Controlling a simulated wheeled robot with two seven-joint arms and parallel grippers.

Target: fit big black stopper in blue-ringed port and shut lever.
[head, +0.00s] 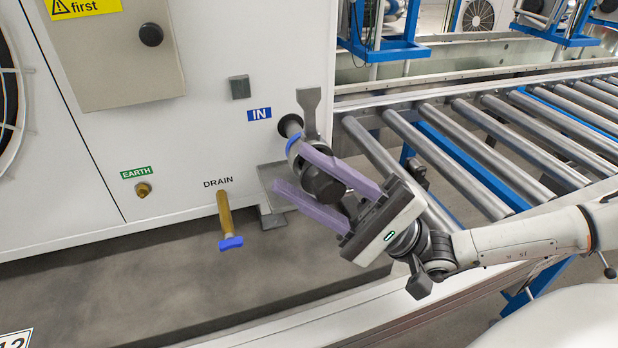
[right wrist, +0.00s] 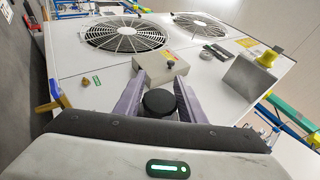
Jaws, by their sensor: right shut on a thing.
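The blue-ringed port (head: 293,145) sticks out of the white cabinet under the blue IN label. Its grey lever (head: 310,108) points up. My right gripper (head: 290,168) has its two purple fingers on either side of the big black stopper (head: 322,185) and is shut on it. The stopper is right at the port's mouth, close to the blue ring. The fingers hide part of the mouth, so I cannot tell how far in it sits. In the right wrist view the black stopper (right wrist: 158,103) sits between the fingers. My left gripper is not in view.
A brass drain pipe with a blue handle (head: 230,243) and a brass earth fitting (head: 143,189) are to the left on the cabinet. A grey control box (head: 110,60) is above them. A roller conveyor (head: 470,150) runs along the right.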

